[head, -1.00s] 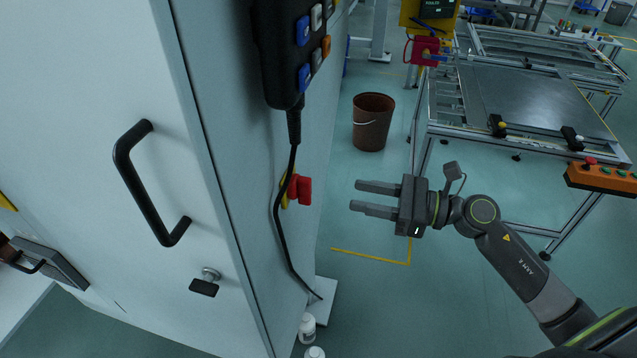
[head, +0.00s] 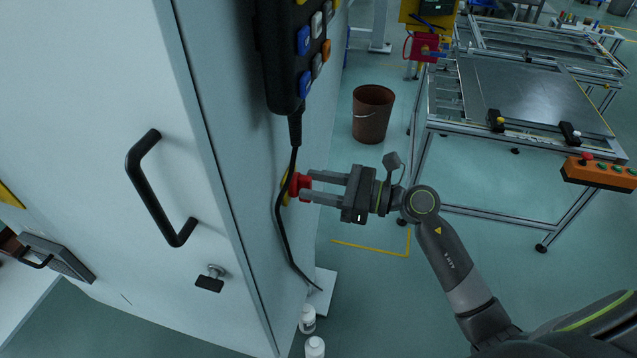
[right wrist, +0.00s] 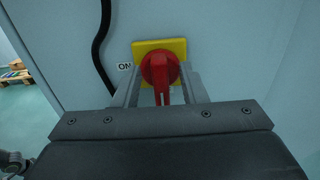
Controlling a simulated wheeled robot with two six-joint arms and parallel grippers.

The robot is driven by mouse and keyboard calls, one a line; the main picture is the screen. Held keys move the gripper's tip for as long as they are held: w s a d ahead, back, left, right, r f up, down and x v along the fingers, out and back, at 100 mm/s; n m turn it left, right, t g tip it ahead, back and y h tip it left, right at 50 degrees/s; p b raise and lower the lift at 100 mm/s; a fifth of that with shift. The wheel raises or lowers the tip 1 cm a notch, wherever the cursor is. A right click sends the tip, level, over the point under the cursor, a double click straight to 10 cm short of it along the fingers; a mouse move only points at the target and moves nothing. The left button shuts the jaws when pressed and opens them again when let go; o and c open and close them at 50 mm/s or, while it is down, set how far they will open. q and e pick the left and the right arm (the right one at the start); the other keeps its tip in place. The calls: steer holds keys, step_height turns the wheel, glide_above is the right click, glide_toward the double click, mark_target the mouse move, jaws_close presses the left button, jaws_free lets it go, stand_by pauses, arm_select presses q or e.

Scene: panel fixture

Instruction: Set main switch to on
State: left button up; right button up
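The main switch is a red rotary handle on a yellow plate (right wrist: 176,47) on the side of the pale cabinet. In the right wrist view the red handle (right wrist: 160,70) points straight down, with a white mark on its lever. An "ON" label (right wrist: 124,66) sits to the left of the plate. My right gripper (head: 305,189) is at the switch in the head view, where its fingers partly hide the red handle (head: 298,182). In the right wrist view its fingers lie on either side of the handle with gaps, so it is open. My left gripper is not in view.
A black pendant (head: 290,60) hangs on the cabinet, its cable (head: 278,215) running down just left of the switch. A door handle (head: 150,195) is on the cabinet front. White bottles (head: 308,320) and a brown bucket (head: 373,112) stand on the floor. A metal frame table is at right.

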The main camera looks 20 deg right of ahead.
steer(key=shift+c, duration=0.2)
jaws_close()
steer(key=shift+w+d+f+m+p, duration=0.1)
steer(key=shift+w+f+m+p, duration=0.05)
steer(key=shift+m+p, duration=2.45)
steer(key=shift+w+d+f+m+p, duration=0.1)
steer(key=shift+m+p, duration=1.85)
steer(key=shift+m, duration=1.4)
steer(key=shift+w+d+f+m+p, duration=0.1)
steer(key=shift+w+f+m+p, duration=0.05)
steer(key=shift+m+p, duration=2.45)
steer(key=shift+f+m, duration=0.1)
steer(key=shift+m, duration=0.45)
